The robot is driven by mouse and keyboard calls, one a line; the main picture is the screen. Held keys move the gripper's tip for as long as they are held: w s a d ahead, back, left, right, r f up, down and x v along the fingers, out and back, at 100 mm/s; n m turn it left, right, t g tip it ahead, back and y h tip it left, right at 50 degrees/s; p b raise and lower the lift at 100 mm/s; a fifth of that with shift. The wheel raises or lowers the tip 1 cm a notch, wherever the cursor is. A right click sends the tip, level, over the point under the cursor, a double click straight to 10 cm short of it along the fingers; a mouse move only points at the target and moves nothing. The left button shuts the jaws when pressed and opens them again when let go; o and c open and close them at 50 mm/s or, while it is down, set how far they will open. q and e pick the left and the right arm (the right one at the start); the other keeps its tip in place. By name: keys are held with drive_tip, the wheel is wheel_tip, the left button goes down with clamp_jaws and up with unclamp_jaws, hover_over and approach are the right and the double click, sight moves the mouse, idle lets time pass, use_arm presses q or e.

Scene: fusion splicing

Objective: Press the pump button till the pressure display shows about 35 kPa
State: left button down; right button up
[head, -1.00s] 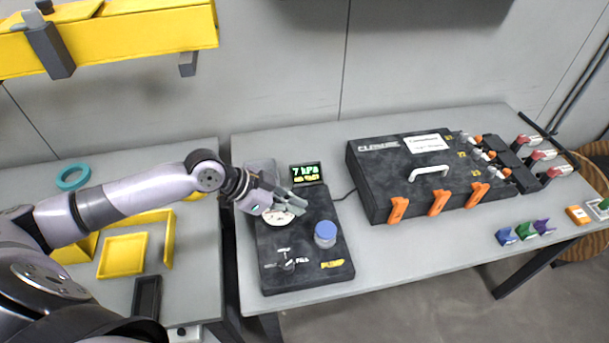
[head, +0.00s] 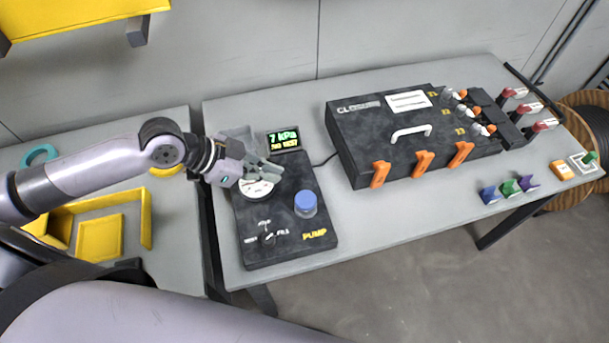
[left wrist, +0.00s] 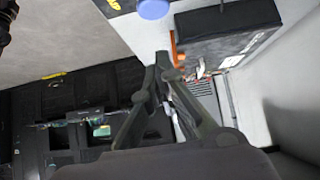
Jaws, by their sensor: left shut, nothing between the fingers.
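The blue pump button (head: 305,202) stands on the right side of the black pump unit (head: 262,252), above the yellow PUMP label. The pressure display (head: 284,140) at the unit's back reads 7 kPa in green, with a smaller yellow line under it. My left gripper (head: 277,172) is shut and empty above the white round gauge (head: 256,190), to the left of and behind the blue button, apart from it. In the left wrist view the shut fingers (left wrist: 160,68) show, with the blue button (left wrist: 153,8) at the top edge. My right gripper is not in view.
A selector knob (head: 267,238) sits at the unit's front. A black case (head: 395,135) with orange latches stands to the right. Coloured clips (head: 509,188) lie at the table's front right. Yellow trays (head: 100,238) lie on the left table. Table between unit and case is clear.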

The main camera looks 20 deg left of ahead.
use_arm(q)
drive_tip(key=p, duration=0.3)
hover_over(302, 202)
wheel_tip(302, 202, down, 6)
drive_tip(key=shift+s+a+r, duration=0.1)
drive_tip(key=shift+a+r, duration=0.05)
drive_tip(key=shift+r, duration=0.05)
drive_tip(key=f, duration=0.3)
drive_tip(key=shift+d+f+p, duration=0.2)
drive_tip(key=shift+f+p, duration=0.1)
drive_tip(key=shift+p, duration=0.05)
drive_tip(key=shift+f, duration=0.6)
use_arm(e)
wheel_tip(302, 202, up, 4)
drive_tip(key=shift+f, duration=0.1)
